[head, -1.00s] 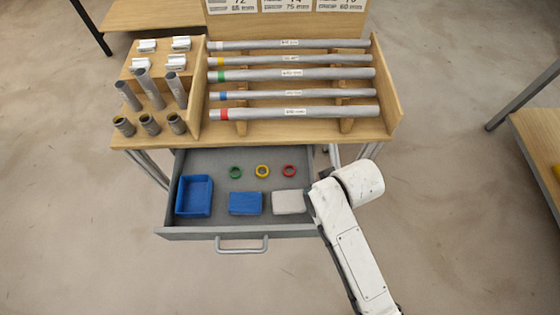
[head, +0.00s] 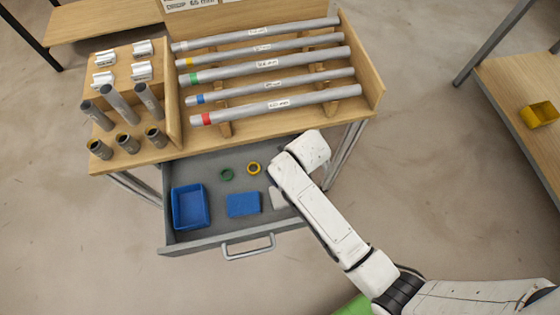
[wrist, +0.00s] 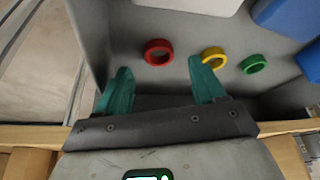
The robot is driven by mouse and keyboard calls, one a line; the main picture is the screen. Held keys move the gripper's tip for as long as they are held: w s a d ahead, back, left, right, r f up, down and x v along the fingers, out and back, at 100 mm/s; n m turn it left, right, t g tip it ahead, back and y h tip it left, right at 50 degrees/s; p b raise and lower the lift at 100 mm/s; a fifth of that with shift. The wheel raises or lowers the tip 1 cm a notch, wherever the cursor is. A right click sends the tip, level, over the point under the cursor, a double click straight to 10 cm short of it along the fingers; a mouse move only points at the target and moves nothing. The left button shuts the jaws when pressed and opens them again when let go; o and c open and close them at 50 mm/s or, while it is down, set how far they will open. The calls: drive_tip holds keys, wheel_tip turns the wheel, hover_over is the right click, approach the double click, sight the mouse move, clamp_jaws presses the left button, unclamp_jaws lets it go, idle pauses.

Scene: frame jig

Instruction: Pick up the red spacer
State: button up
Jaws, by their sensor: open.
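The red spacer (wrist: 158,52) is a small ring on the floor of the open grey drawer (head: 205,245). In the head view my arm hides it. In the wrist view my gripper (wrist: 159,66) has its two green fingers spread apart and empty. The red spacer shows just beyond the fingertips, between their lines and apart from them. The yellow spacer (head: 253,168) and the green spacer (head: 227,174) lie in a row with it. In the wrist view the yellow one (wrist: 213,57) is close to the right finger, and the green one (wrist: 254,64) is farther right.
A blue open bin (head: 190,207), a blue block (head: 243,205) and a partly hidden pale block (head: 278,199) lie nearer the drawer front. The wooden bench (head: 150,157) above holds several tubes on a rack. A yellow bin (head: 540,114) stands on another table at right.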

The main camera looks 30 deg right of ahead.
drive_tip(key=shift+x, duration=1.9)
drive_tip(key=shift+s, duration=0.1)
drive_tip(key=c, duration=1.1)
